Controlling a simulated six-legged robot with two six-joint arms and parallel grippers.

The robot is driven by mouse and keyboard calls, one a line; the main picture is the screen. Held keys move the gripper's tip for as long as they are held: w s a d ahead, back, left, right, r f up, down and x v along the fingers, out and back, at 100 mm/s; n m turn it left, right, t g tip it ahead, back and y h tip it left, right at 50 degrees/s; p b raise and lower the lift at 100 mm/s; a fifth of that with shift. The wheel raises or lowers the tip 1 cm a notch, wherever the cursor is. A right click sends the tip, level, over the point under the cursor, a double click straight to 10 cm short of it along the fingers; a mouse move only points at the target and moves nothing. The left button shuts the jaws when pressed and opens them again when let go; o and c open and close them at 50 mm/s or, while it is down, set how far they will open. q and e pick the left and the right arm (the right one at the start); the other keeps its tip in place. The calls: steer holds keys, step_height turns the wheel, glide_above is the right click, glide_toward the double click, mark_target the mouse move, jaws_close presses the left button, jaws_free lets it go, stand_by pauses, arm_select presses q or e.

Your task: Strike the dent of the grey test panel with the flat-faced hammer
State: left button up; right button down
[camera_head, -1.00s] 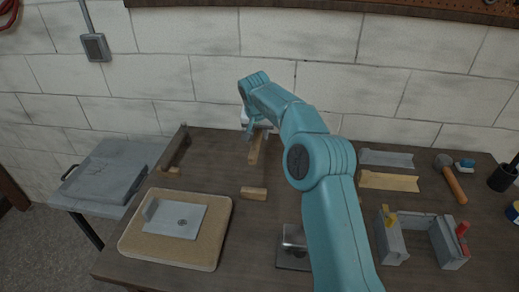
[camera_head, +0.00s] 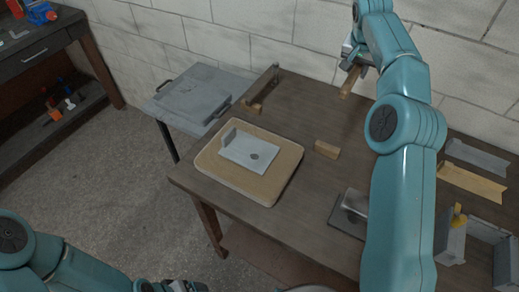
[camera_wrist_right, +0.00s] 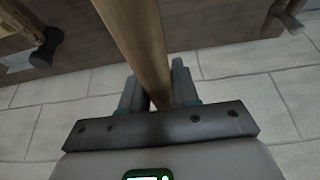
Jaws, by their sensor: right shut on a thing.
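The grey test panel (camera_head: 237,149) lies on a tan padded board at the bench's left front, with an upright lip at its left end. Its dent (camera_head: 255,156) shows as a dark round spot. My right gripper (camera_head: 352,62) is beyond the panel, to its right near the wall, shut on a wooden handle (camera_head: 350,82). The handle also fills the top middle of the right wrist view (camera_wrist_right: 135,45); I cannot make out its head in either view. My left gripper (camera_head: 178,286) is cut off at the bottom edge, its jaws unclear.
The tan board (camera_head: 210,168) stands on the dark bench (camera_head: 290,215). A small wood block (camera_head: 327,150) and a metal stand (camera_head: 352,208) are right of it. A grey side table (camera_head: 190,95) adjoins at left. Grey and wooden strips (camera_head: 472,183) lie at right.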

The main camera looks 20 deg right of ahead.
steer(key=shift+w+d+r, duration=0.1)
steer(key=shift+w+r, duration=0.05)
steer(key=shift+w, duration=0.15)
stand_by(0.4)
steer(key=shift+w, duration=0.15)
